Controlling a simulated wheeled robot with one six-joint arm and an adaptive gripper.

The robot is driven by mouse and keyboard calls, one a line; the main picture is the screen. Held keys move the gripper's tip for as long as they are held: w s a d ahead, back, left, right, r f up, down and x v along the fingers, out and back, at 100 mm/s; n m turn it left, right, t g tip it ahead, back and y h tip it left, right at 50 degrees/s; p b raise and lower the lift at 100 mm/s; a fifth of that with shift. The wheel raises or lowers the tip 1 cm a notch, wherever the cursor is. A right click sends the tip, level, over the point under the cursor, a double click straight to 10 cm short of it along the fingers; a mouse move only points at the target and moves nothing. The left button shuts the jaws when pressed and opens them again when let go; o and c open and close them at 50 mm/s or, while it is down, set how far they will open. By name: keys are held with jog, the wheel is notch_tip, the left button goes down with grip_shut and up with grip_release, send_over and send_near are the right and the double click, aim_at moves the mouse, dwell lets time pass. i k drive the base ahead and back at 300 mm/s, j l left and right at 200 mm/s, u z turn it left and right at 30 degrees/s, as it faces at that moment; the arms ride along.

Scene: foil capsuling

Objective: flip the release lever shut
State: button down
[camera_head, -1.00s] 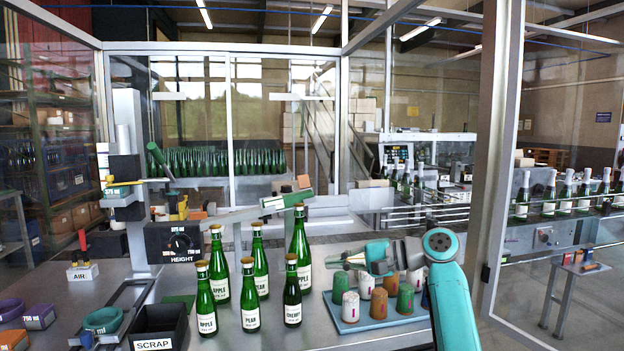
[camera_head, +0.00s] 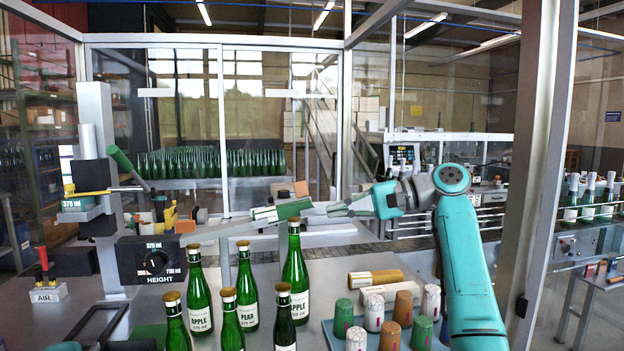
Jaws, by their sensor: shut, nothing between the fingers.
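My gripper (camera_head: 336,210) is shut and empty, pointing left at the right end of a long grey bar that reaches out from the height unit. That bar carries a green-and-white block (camera_head: 280,211); my fingertips are close to its right end, and I cannot tell whether they touch. A green-handled lever (camera_head: 122,160) stands tilted up to the left on the machine at the left. I cannot tell for sure which of these parts is the release lever. The black height unit (camera_head: 155,258) has a round knob.
Several green bottles (camera_head: 294,272) stand below the bar. A tray of coloured capsules (camera_head: 403,308) lies at the right front, with a tan roll (camera_head: 375,278) behind it. A red-handled AIR box (camera_head: 46,283) is at the left. A frame post (camera_head: 540,170) stands right of my arm.

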aim_at(302, 188)
jog(key=i, duration=1.45)
